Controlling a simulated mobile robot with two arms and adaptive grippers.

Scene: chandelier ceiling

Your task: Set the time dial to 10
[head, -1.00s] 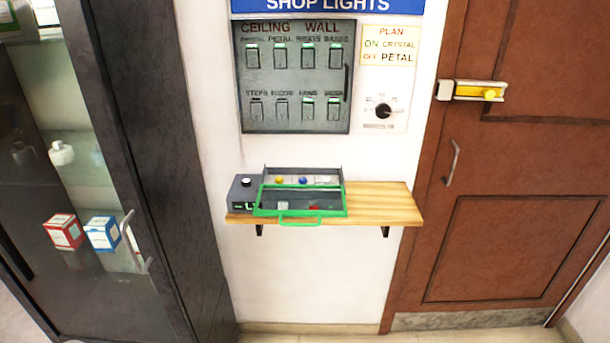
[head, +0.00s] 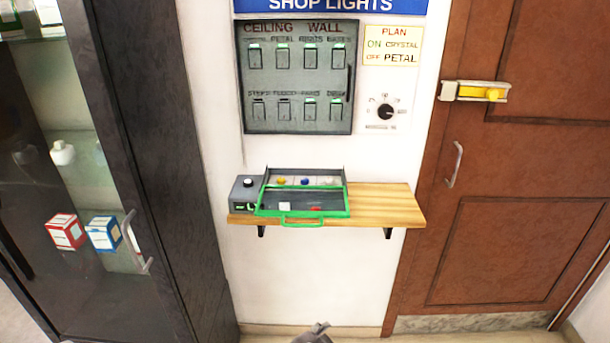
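A round black dial (head: 386,112) with a white pointer and scale marks sits on a white wall plate. A second small knob (head: 248,183) sits on top of a dark grey box (head: 243,195) on the wooden shelf. The box front has a small green display, too small to read. I cannot tell from labels which is the time dial. A grey tip of my gripper (head: 316,334), seemingly the left one, shows at the bottom edge, well below the shelf and apart from both dials. Its fingers are mostly out of frame. My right gripper is not in view.
The wooden shelf (head: 388,204) also holds a green-framed case (head: 302,215) beside the box. Above is a grey switch panel (head: 300,90). A dark glass-fronted cabinet (head: 150,130) stands left and a brown door (head: 530,160) right. The shelf's right part is clear.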

